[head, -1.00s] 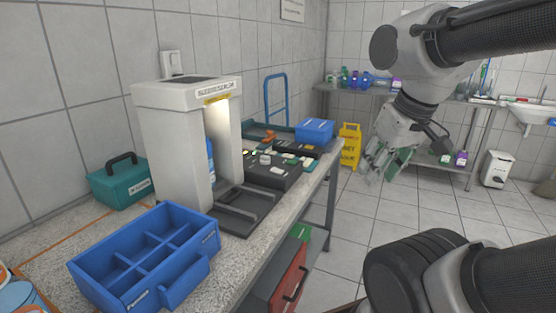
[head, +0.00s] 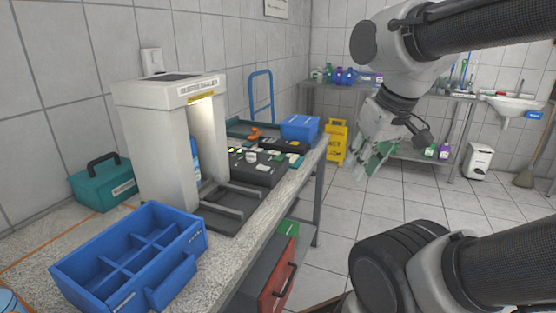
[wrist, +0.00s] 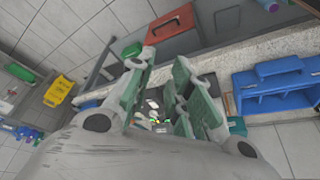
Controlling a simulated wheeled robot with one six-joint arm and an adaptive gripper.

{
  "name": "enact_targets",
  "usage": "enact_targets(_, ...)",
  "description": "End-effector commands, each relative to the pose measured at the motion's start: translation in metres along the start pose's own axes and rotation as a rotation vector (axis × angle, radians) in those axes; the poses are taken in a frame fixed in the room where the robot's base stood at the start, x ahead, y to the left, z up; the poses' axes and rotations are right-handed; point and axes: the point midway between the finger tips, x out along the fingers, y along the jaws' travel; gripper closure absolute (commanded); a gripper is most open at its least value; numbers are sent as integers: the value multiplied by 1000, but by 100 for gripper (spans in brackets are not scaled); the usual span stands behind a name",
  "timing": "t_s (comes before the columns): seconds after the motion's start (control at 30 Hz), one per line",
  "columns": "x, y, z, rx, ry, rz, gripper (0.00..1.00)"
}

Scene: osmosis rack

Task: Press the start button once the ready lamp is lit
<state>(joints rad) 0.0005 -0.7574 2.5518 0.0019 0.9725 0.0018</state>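A dark control box (head: 262,168) with several small white, green and orange parts on top sits on the bench beside a white arch-shaped machine (head: 160,140). A small pale bright spot (head: 232,151) shows at its left end; I cannot tell whether it is the ready lamp. The start button cannot be singled out at this size. My gripper (head: 368,168) hangs in the air to the right of the bench, apart from the box. In the wrist view its green-padded fingers (wrist: 163,62) are spread and empty, with small parts of the box showing between them.
A blue compartment tray (head: 190,275) stands at the bench's front left, and a teal case (head: 102,183) behind it. A blue box (head: 299,127) stands at the far end. A yellow floor sign (head: 336,142) stands beyond.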

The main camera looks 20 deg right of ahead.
Motion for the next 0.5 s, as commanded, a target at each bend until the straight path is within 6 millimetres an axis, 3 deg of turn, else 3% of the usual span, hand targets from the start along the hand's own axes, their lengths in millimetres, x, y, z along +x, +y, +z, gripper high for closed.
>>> enact_targets(0.07, 0, 0, 0, 0, 0, 0, 100)
enact_targets(0.5, 0, 0, 0, 0, 0, 0, 100)
